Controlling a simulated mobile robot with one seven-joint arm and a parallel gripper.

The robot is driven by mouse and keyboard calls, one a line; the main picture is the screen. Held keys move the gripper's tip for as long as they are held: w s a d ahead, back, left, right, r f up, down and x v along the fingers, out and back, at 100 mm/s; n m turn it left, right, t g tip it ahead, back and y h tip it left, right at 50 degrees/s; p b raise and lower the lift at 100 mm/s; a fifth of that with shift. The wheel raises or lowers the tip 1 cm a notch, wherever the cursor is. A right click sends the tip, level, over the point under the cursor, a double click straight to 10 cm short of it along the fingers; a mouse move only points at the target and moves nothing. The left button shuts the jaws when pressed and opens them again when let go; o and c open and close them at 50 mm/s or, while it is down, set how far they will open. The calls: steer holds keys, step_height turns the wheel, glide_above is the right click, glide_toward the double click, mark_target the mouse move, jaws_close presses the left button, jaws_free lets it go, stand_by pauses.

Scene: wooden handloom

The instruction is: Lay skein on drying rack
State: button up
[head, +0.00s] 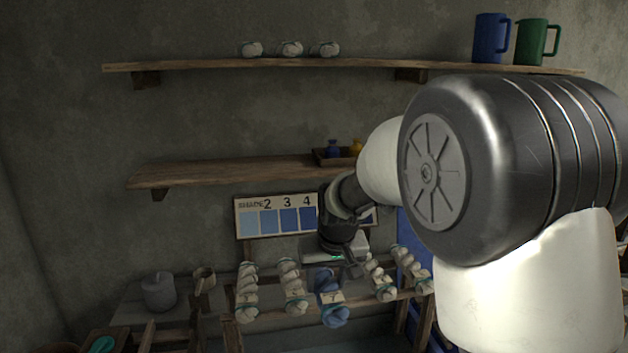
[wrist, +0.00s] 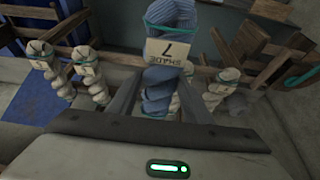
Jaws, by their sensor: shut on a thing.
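A blue twisted skein (head: 332,312) with a cream tag hangs below my gripper (head: 335,272) in the head view. In the wrist view the blue skein (wrist: 172,20) has a teal tie and a tag reading 7, and it lies between the two fingers of my gripper (wrist: 163,85), which is shut on it. The wooden drying rack (head: 262,312) holds several whitish tagged skeins (head: 246,292) on both sides of the blue one. I cannot tell whether the blue skein touches the rack bar.
A shade board (head: 262,222) with blue swatches stands behind the gripper. Two wall shelves, a lower one (head: 220,172) and an upper one (head: 200,66), are above. A grey pot (head: 158,291) stands to the left. My arm hides much of the right side.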

steer(key=s+d+f+m+h+p, duration=0.1)
steer(key=s+d+f+m+p, duration=0.1)
steer(key=s+d+f, duration=0.6)
steer(key=s+d+p, duration=0.1)
steer(key=s+d, duration=0.2)
steer(key=shift+s+d+f+p, duration=0.15)
steer(key=shift+s+f+p, duration=0.2)
steer(key=shift+f, duration=0.05)
steer(key=shift+s, duration=0.1)
